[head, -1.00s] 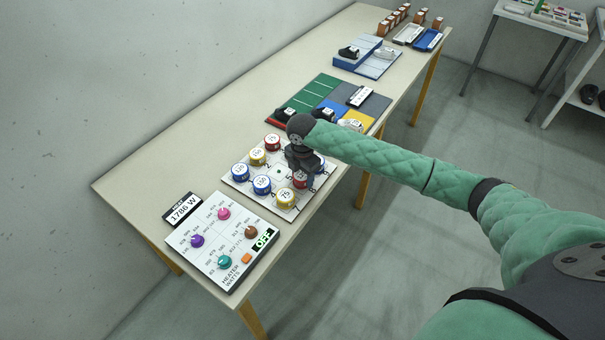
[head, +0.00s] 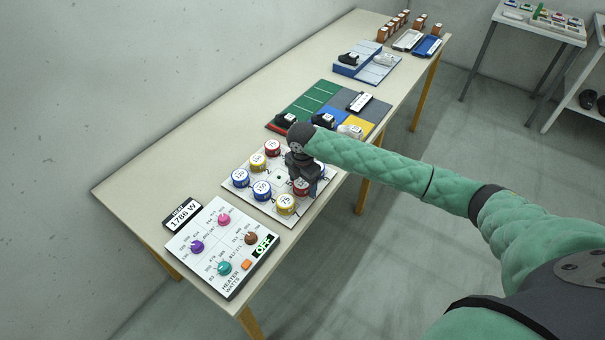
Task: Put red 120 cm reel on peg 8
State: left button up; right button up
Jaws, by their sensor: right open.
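The white peg board (head: 235,196) holds several labelled reels in red, yellow and blue. One red reel (head: 272,148) stands at the board's back edge. Another red reel (head: 301,188) is at the front right, partly hidden by my right gripper (head: 312,188). The reel labels are too small to read surely, so I cannot tell which red one is 120 cm. Most peg numbers are hidden or unreadable, and I cannot make out peg 8. My right gripper is open and points down over the board's right side, close to the front red reel. My left gripper is out of view.
A heater panel with knobs (head: 222,246) lies nearer me. Shoes and a coloured mat (head: 310,98) lie beyond the board. The table's left strip (head: 190,150) is clear.

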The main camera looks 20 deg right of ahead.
aim_at(302, 182)
jog(key=shift+r, duration=0.45)
notch_tip(302, 182, up, 4)
jog(key=shift+f+b, duration=0.1)
jog(key=shift+b, duration=1)
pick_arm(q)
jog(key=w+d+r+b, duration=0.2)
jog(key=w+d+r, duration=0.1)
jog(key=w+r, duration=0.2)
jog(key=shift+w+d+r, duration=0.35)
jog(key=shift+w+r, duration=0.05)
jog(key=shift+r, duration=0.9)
pick_arm(e)
notch_tip(302, 182, up, 8)
